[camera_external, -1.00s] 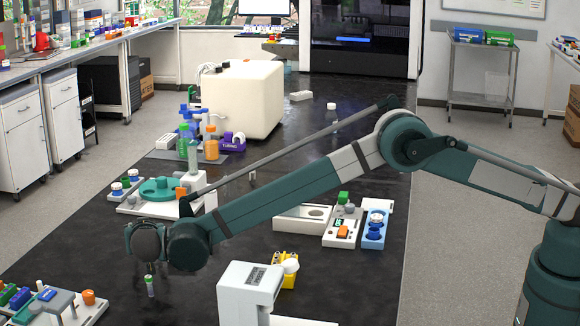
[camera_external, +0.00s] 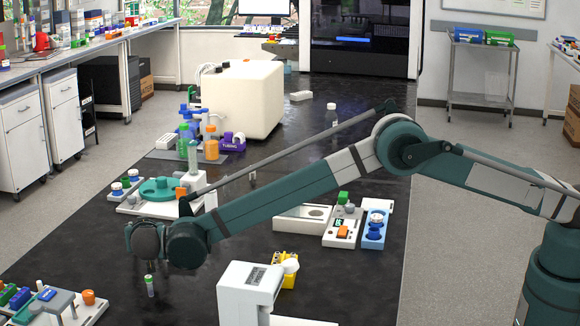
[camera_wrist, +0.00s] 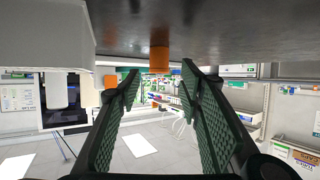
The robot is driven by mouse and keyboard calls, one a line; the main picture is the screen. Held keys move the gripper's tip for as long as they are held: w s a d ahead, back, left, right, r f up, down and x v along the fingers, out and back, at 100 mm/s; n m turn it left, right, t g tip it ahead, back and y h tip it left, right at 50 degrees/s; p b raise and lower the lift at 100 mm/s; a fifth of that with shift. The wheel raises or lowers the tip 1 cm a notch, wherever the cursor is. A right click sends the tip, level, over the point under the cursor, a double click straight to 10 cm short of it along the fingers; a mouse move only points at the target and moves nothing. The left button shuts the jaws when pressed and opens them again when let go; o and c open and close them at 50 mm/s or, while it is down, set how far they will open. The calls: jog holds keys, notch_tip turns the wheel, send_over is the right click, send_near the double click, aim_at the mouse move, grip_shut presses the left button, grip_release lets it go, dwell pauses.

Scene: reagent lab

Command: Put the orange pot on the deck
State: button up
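My gripper (camera_wrist: 160,95) is open, its two green-padded fingers wide apart with nothing held between them. The wrist view is upside down, with the dark bench at its top. An orange pot (camera_wrist: 159,55) stands there ahead of the gap between the fingers, apart from them. In the external view the wrist hangs low over the left of the bench, and the fingers are mostly hidden. An orange pot (camera_external: 88,297) sits on a white deck (camera_external: 100,312) at the lower left. I cannot tell whether both views show the same pot.
A white instrument (camera_external: 243,290) stands at the front. A white station with a teal disc (camera_external: 160,188), an orange bottle (camera_external: 211,147) and a cream box (camera_external: 243,100) lie farther back.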

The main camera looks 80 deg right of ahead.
jog(key=shift+b+x, duration=0.6)
jog(key=shift+x, duration=1.85)
jog(key=shift+s+d, duration=0.1)
jog(key=c, duration=0.9)
